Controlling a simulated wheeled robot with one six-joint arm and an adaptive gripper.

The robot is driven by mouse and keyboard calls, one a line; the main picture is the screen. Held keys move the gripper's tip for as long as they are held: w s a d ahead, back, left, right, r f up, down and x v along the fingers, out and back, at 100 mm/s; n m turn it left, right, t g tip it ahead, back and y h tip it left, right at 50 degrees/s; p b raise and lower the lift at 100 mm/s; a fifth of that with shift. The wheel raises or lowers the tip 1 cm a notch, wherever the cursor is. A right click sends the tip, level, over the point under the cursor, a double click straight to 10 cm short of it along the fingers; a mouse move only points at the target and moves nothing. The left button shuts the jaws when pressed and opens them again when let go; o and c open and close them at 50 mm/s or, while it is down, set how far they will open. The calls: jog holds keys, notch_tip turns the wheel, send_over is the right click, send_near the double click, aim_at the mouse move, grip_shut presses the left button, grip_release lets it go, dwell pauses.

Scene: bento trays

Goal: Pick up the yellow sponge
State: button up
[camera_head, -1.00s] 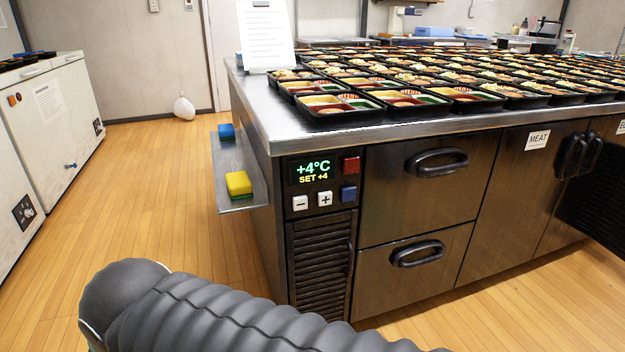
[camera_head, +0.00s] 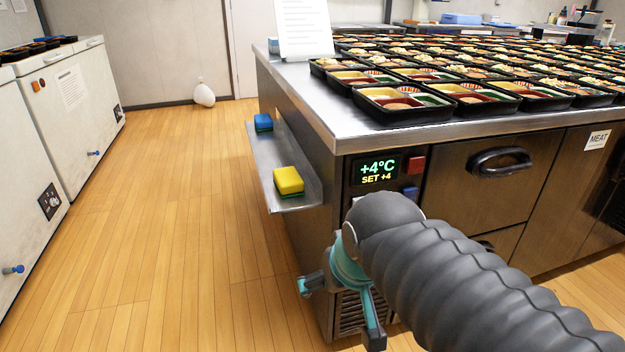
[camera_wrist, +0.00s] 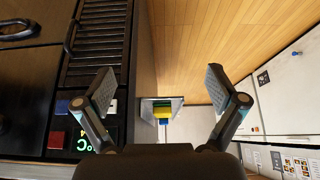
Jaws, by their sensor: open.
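The yellow sponge (camera_head: 288,181) with a green underside lies on a narrow metal side shelf (camera_head: 297,200) at the left end of the steel counter. It also shows in the wrist view (camera_wrist: 161,109), small and between the fingers but well beyond them. My gripper (camera_head: 342,312) is in front of the counter's corner, lower than the shelf and nearer to the camera. It is open and empty, with its fingers spread wide in the wrist view (camera_wrist: 165,92). The sponge is fully visible in the head view and nothing touches it.
The counter (camera_head: 345,128) carries many bento trays (camera_head: 402,104) and a paper sign (camera_head: 304,28). White freezers (camera_head: 60,110) stand at left. The wooden floor (camera_head: 190,220) between is largely clear.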

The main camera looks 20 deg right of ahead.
jog(key=w+r, duration=0.2)
jog(key=w, duration=1.3)
jog(key=p, duration=0.2)
send_near(288, 175)
jog(key=shift+t, duration=0.4)
jog(key=x, duration=0.5)
jog(key=shift+s+f, duration=0.3)
jog(key=shift+f, duration=0.15)
jog(key=shift+x, duration=2.55)
jog(key=c, duration=1.1)
